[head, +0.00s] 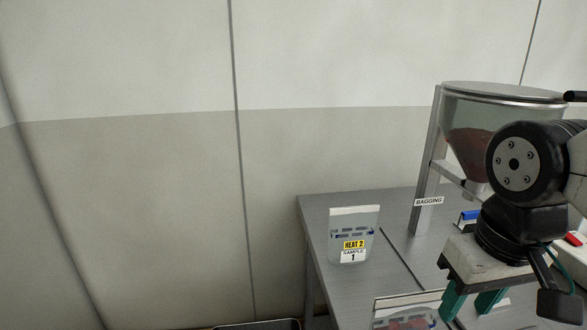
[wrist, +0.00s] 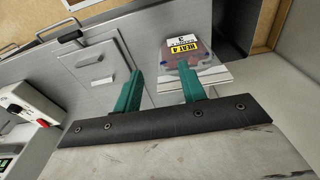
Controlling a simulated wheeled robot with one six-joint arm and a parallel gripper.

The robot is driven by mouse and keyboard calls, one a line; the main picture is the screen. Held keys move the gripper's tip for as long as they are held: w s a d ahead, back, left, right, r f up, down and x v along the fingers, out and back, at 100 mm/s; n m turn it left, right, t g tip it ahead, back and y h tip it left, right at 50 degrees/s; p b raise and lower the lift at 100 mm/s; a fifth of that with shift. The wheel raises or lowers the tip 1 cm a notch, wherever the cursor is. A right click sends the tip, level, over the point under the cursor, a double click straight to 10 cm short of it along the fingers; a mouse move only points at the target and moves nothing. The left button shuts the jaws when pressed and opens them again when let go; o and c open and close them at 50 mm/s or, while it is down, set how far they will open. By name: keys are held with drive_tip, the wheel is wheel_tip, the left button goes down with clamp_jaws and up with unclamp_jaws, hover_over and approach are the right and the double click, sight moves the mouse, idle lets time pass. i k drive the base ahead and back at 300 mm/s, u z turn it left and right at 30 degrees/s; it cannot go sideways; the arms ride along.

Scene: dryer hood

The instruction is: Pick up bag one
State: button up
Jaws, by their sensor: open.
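A clear bag labelled HEAT 2, SAMPLE 1 (head: 353,220) stands upright near the left end of the grey metal table in the head view. It looks mostly empty. My gripper (head: 470,303) is to its right and nearer the camera, clear of the bag, with its green fingers apart and nothing between them. In the wrist view my gripper (wrist: 161,75) is also open. A different bag, labelled HEAT 4 (wrist: 187,50), with brownish contents, shows beyond the right fingertip there. I cannot tell its distance from the finger.
Another bag with reddish contents (head: 408,321) is cut off at the bottom edge. A hopper (head: 470,118) on a metal post marked BAGGING (head: 429,201) stands behind my arm. A blue-topped item (head: 470,215) sits near it. The grey table (head: 325,209) is clear around bag one.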

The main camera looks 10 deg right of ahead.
sight(351, 229)
drive_tip(key=u, duration=0.05)
drive_tip(key=k, duration=1.7)
drive_tip(key=u, duration=0.55)
drive_tip(key=i, duration=1.75)
drive_tip(key=z, duration=0.55)
